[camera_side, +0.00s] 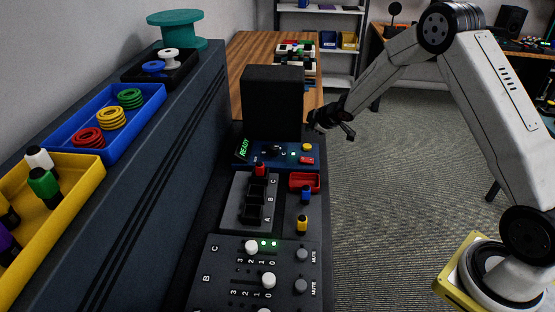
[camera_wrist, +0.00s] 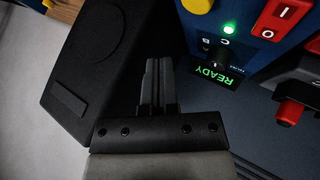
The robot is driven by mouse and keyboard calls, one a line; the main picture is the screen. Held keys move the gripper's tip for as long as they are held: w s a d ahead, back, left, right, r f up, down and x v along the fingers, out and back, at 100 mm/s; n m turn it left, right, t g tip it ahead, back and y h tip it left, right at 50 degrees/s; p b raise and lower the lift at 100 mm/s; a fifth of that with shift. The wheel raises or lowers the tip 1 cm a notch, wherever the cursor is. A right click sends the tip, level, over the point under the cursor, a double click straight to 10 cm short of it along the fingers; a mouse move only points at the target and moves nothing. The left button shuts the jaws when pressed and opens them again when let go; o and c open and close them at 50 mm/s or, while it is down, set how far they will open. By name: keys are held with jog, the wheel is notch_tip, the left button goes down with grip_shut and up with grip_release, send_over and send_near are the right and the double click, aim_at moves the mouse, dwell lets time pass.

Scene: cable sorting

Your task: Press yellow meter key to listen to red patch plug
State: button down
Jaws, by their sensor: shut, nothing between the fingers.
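The blue meter box (camera_side: 243,160) has a lit green READY display (camera_side: 244,148), a dark dial and a round yellow key (camera_side: 307,147). The yellow key (camera_wrist: 197,5) is cut by the top edge of the wrist view. The red patch plug (camera_side: 260,170) stands in the slot by letter C on the grey patch panel (camera_side: 235,200); it also shows in the wrist view (camera_wrist: 290,112). My gripper (camera_side: 347,131) is shut and empty, in the air to the right of the meter box. In the wrist view its fingertips (camera_wrist: 160,65) are apart from the key.
A black speaker (camera_side: 273,100) stands behind the meter, close to my fingers in the wrist view. A red switch (camera_side: 306,160) is near the key. Blue (camera_side: 306,192) and yellow (camera_side: 302,223) plugs stand right of the panel. A slider mixer (camera_side: 225,270) is in front.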

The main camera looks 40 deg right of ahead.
aim_at(305, 144)
jog(key=shift+f, duration=1.95)
jog(key=shift+f, duration=0.9)
dwell(1.8)
jog(key=shift+r, duration=0.9)
jog(key=shift+r, duration=0.1)
jog(key=shift+r, duration=2.4)
